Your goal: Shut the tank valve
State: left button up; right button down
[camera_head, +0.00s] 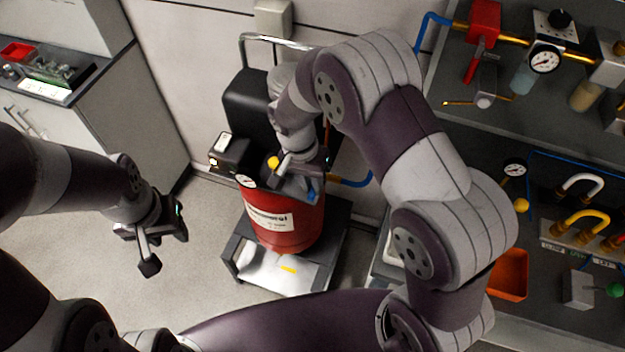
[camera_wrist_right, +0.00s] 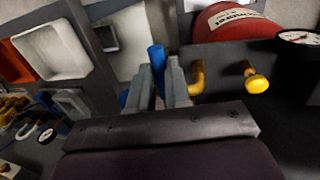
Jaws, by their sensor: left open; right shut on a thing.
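The red tank (camera_head: 275,225) stands upright on a low dark cart, with a white label on its front. A blue valve lever (camera_head: 313,193) shows at its top right, beside my right gripper (camera_head: 308,182). In the right wrist view, my right gripper's fingers are closed around the blue lever (camera_wrist_right: 156,56), whose end sticks out past them. The red tank also shows there at the top right (camera_wrist_right: 232,22). The valve body is mostly hidden by my right gripper. My left gripper (camera_head: 163,243) is open and empty, left of the tank, over the floor.
A pressure gauge (camera_head: 245,181) and a yellow knob (camera_head: 273,162) sit on the tank's top assembly. The cart (camera_head: 245,270) has a pale sheet on it. Benches with pipes and gauges stand at the right; a cabinet (camera_head: 120,110) stands at the left. Floor between is clear.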

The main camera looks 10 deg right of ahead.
jog(key=shift+w+r, duration=0.1)
jog(key=shift+w, duration=0.05)
jog(key=c, duration=1.1)
grip_release()
jog(key=r+p, duration=0.1)
jog(key=r, duration=0.3)
jog(key=w+a+r+p, duration=0.1)
jog(key=r+p, duration=0.1)
jog(key=r, duration=0.2)
jog(key=a+r+p, duration=0.1)
jog(key=r, duration=0.3)
jog(key=shift+w+a+r, duration=0.1)
jog(key=shift+w+r, duration=0.05)
jog(key=shift+r, duration=0.05)
